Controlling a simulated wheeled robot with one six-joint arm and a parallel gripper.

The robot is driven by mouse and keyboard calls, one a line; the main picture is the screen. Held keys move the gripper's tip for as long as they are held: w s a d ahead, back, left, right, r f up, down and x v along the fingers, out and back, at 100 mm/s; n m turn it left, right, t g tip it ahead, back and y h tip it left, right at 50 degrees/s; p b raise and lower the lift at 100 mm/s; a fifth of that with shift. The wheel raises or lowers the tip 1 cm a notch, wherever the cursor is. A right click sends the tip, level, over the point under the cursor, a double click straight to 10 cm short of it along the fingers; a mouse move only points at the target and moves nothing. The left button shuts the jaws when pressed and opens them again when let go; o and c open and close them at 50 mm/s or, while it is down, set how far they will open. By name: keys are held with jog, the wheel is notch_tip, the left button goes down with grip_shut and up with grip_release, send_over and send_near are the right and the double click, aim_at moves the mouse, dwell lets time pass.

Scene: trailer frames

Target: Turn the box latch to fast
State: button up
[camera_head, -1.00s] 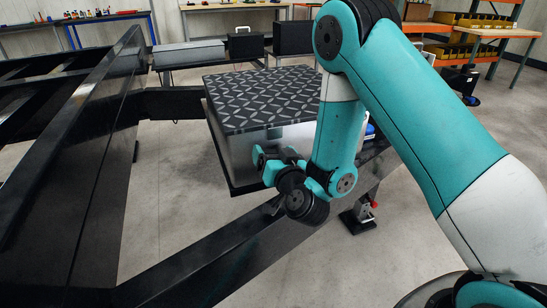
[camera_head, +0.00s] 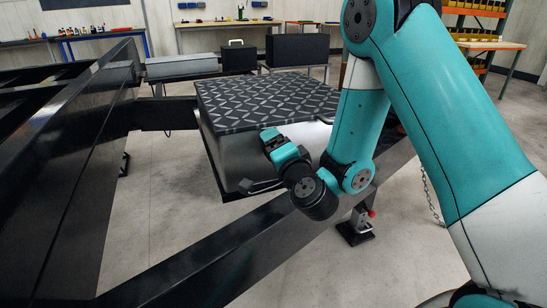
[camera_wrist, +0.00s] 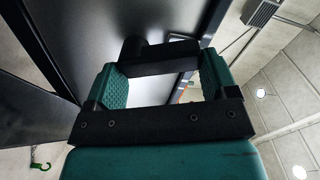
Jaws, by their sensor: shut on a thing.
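The box (camera_head: 228,148) is grey, with a black patterned lid, and sits on the dark trailer frame. My gripper (camera_head: 268,139) is at its near side, tilted up towards the lid's edge. In the wrist view the latch (camera_wrist: 160,56) is a black bar with a rounded end at the left. It lies between the two teal finger pads of my gripper (camera_wrist: 162,74), which are shut on it. The dark box wall also shows behind it in the wrist view (camera_wrist: 110,30). In the head view my gripper hides the latch, and I cannot read its position against any mark.
A black trailer beam (camera_head: 215,255) runs diagonally below my gripper. A dark ramp-like frame part (camera_head: 70,150) stands at the left. A stand with a red knob (camera_head: 356,224) is at the right. Workbenches (camera_head: 225,24) line the back. Bare floor lies between.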

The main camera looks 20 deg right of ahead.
jog(key=m+b, duration=0.1)
jog(key=m, duration=0.1)
jog(key=m+b, duration=0.1)
jog(key=m, duration=0.1)
jog(key=shift+d+r, duration=0.15)
jog(key=shift+d, duration=0.25)
jog(key=shift+w+d, duration=0.1)
